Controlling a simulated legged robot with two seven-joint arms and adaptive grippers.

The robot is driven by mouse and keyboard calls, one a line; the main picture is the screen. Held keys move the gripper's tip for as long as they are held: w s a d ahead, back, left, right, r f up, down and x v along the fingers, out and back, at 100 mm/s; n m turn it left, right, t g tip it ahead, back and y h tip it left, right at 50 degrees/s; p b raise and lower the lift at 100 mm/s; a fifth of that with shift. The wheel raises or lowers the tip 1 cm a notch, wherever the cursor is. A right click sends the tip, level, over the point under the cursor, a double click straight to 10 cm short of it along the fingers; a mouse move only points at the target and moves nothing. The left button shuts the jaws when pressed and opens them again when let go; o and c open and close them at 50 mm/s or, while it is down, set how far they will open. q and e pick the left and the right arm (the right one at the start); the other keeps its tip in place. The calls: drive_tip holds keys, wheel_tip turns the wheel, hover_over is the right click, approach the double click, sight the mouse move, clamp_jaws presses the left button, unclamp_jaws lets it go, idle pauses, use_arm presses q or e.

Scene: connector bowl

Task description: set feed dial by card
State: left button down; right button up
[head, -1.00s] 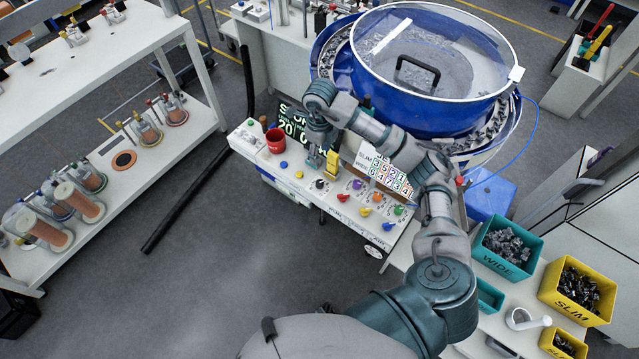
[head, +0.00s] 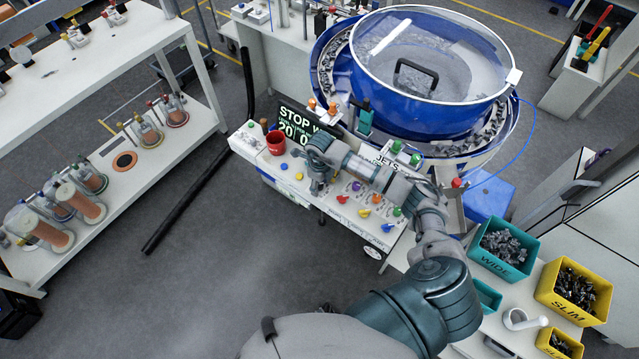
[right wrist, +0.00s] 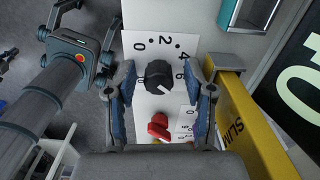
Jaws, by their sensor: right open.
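My right gripper (head: 317,187) is over the front control panel (head: 287,180). In the right wrist view the right gripper (right wrist: 158,105) is open, its fingers on either side of a black dial knob (right wrist: 156,74), with gaps showing. The dial's plate shows 0, 2, 4 and 6. The knob's white mark points to the lower right, past the 6. In the head view my gripper and arm hide this knob. The card (head: 369,152) on the panel is mostly hidden by my forearm. My left gripper (right wrist: 80,48) shows at the left of the wrist view; its fingertips are unclear.
A red knob (right wrist: 158,128) is close below the dial. A yellow block marked SLIM (right wrist: 232,105) stands beside the right finger. Bins stand at right.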

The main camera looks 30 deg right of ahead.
clamp_jaws()
idle(0.3)
drive_tip(key=n+b, duration=0.3)
drive_tip(key=n, duration=0.1)
drive_tip(key=shift+n+b, duration=1.2)
drive_tip(key=shift+n, duration=0.5)
drive_tip(key=shift+w+r, duration=0.1)
drive_tip(key=shift+r, duration=0.05)
